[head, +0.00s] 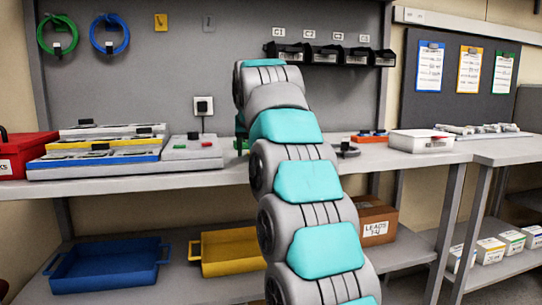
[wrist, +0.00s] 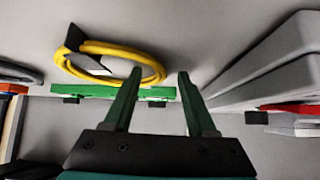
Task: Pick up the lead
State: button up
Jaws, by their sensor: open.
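A coiled yellow lead (wrist: 122,47) with a black plug and a pale label lies on the grey bench in the wrist view, beside a green strip (wrist: 92,92). My gripper (wrist: 159,74) is open and empty, its green fingers pointing toward the bench. The left fingertip is close to the coil's right end; whether they touch I cannot tell. The right fingertip is clear of the coil. In the head view my arm covers the gripper and the yellow lead. A green coiled lead (head: 58,35) and a blue one (head: 109,34) hang on the back panel.
Stacked grey trays (head: 110,150) and a red box (head: 22,152) stand left on the bench (head: 130,184). A grey coil (head: 347,151) and a white box (head: 421,141) are right of my arm. Black bins (head: 327,55) hang above. Blue (head: 107,266) and yellow (head: 230,250) trays sit below.

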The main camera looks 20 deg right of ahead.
grip_shut()
dwell(0.6)
